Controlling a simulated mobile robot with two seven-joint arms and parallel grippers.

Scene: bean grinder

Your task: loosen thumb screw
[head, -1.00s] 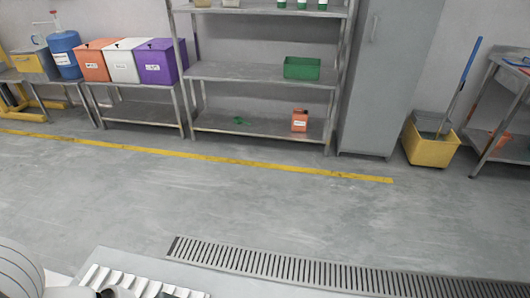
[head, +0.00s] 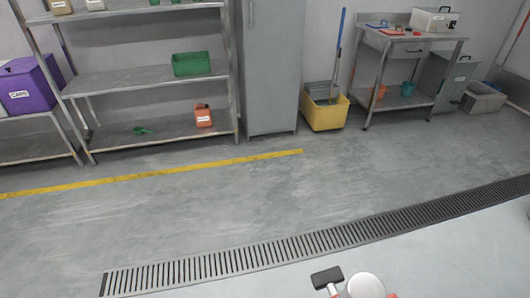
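No thumb screw can be made out in the head view. At the bottom edge, a round pale object (head: 366,286) with reddish parts beside it is cut off by the frame. Next to it on the left is a small dark block (head: 326,277) on a pale and reddish stem. I cannot tell whether these belong to a grinder. Neither my left nor my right gripper shows in this view.
A pale surface (head: 450,262) fills the lower right. Beyond it are a floor drain grate (head: 300,246) and clear grey floor. Steel shelving (head: 150,85), a grey cabinet (head: 270,70), a yellow mop bucket (head: 325,115) and a steel workbench (head: 410,45) line the wall.

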